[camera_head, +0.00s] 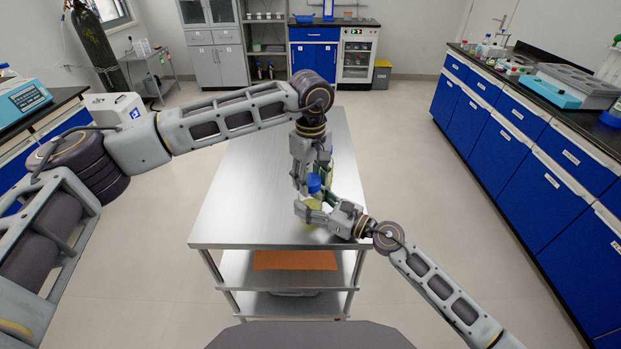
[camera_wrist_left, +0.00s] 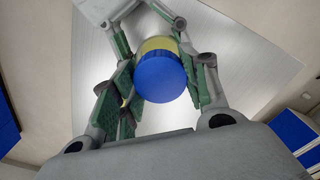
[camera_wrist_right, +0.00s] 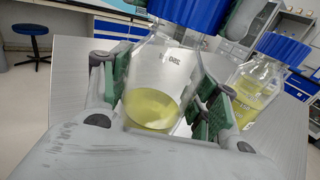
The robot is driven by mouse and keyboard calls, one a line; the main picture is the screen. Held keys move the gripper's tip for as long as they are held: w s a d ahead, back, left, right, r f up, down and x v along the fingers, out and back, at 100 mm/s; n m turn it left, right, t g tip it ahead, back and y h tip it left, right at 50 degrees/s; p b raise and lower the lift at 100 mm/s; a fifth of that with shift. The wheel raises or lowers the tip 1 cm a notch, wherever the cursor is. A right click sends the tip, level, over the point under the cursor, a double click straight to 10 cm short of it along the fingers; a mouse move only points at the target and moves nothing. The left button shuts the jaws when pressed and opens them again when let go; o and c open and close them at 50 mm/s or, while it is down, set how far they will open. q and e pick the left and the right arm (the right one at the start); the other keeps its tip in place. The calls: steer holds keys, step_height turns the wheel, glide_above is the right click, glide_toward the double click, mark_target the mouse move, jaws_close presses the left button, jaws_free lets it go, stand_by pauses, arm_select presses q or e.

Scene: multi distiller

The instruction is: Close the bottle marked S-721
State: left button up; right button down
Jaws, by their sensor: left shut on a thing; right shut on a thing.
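A clear bottle (camera_wrist_right: 152,90) with pale yellow liquid stands upright between the pads of my right gripper (camera_wrist_right: 160,100), which is shut on it; it also shows in the head view (camera_head: 311,225). A blue cap (camera_wrist_left: 162,78) sits at the bottle's mouth; how tightly it sits cannot be told. My left gripper (camera_head: 313,182) reaches down from above, shut on the cap with green pads at its sides. A second blue-capped bottle with yellow liquid (camera_wrist_right: 254,88) stands behind, to the right in the right wrist view. No S-721 mark is readable.
The bottles are over a steel table (camera_head: 240,215) with mostly bare top. An orange item (camera_head: 294,260) lies on its lower shelf. Blue cabinets (camera_head: 500,120) line the right side. The floor around the table is free.

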arm_select(q)
steer(key=o, duration=1.2)
steer(key=shift+r, duration=0.1)
steer(key=shift+w+r, duration=0.1)
steer(key=shift+r, duration=5.8)
arm_select(e)
steer(key=shift+c, duration=1.7)
jaws_free()
steer(key=shift+s+d, duration=0.1)
steer(key=shift+v, duration=5.9)
